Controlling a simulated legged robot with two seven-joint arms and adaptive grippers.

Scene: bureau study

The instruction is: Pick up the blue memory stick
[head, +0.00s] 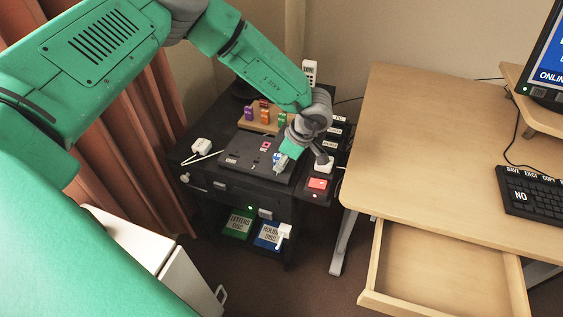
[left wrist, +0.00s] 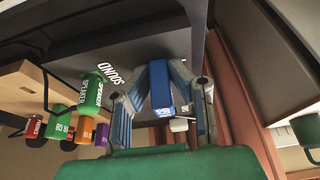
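The blue memory stick (left wrist: 159,84) stands out lengthwise between the fingertips of my left gripper (left wrist: 160,74) in the left wrist view. The fingers slant inward and their tips meet its two sides, so the gripper looks shut on it. In the head view my left gripper (head: 282,160) points down over the right part of a flat black box (head: 250,162) on the dark stand. The stick's far end is toward the box; I cannot tell whether it touches. My right gripper is not in view.
A wooden rack (head: 262,127) with several coloured sticks stands behind the box. A white plug-like block (head: 202,146) is at left, and a red-topped item (head: 318,184) at right. The wooden desk (head: 420,140) has an open drawer (head: 440,270). Brown curtains hang close at left.

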